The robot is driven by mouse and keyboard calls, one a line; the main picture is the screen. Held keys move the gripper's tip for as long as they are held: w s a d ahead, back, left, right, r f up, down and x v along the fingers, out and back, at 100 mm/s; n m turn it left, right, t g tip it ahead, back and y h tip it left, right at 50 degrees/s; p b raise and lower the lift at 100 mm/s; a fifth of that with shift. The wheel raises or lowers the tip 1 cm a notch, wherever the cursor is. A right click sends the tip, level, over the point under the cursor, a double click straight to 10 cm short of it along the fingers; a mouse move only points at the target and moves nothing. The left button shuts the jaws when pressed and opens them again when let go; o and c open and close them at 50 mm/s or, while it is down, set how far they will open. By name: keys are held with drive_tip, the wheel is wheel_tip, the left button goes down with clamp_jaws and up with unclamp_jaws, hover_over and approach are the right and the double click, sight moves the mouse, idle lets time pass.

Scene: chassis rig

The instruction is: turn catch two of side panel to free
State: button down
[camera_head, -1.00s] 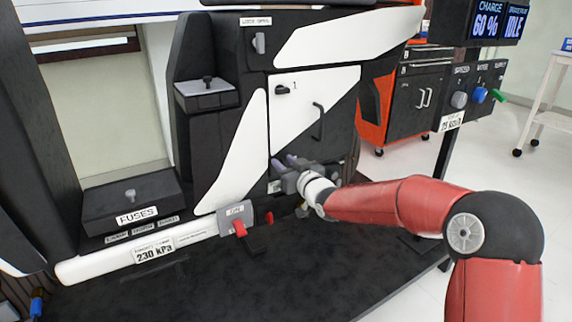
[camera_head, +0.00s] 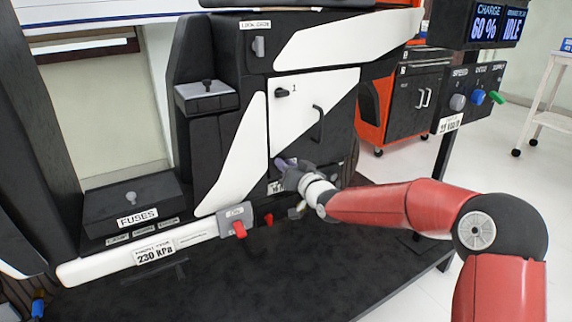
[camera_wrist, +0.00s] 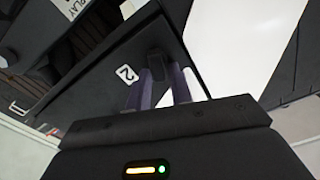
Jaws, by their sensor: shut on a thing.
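The side panel (camera_head: 318,85) is black and white, with catch one (camera_head: 282,92) near its top left beside the digit 1. In the wrist view, the digit 2 (camera_wrist: 126,74) marks the panel's other catch. My gripper (camera_head: 282,163) is at the panel's lower left edge. In the wrist view, its two purple-grey fingers (camera_wrist: 163,98) are shut on catch two (camera_wrist: 157,66), a small dark lever. In the head view my gripper hides this catch. The panel stands closed against the chassis.
A black handle (camera_head: 317,122) stands out from the panel's right side. Below, a white bar with a 230 kPa label (camera_head: 153,253) and a red-tabbed grey clamp (camera_head: 236,222) lie along the dark platform (camera_head: 290,280). A pillar with switches (camera_head: 470,98) stands to the right.

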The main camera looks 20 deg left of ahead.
drive_tip(key=shift+w+d+f+m+b, duration=0.1)
drive_tip(key=shift+f+m+b, duration=0.1)
drive_tip(key=shift+m, duration=2.1)
drive_tip(key=shift+w+d+f+m+b, duration=0.15)
drive_tip(key=shift+f+m, duration=0.1)
drive_tip(key=shift+m, duration=2.05)
drive_tip(key=shift+w+d+f+m+b, duration=0.1)
drive_tip(key=shift+f+m, duration=0.1)
drive_tip(key=shift+m, duration=2.1)
drive_tip(key=c, duration=1.4)
unclamp_jaws()
drive_tip(key=shift+c, duration=0.2)
drive_tip(key=v, duration=0.7)
drive_tip(key=shift+s+d, duration=0.25)
drive_tip(key=shift+s, duration=0.05)
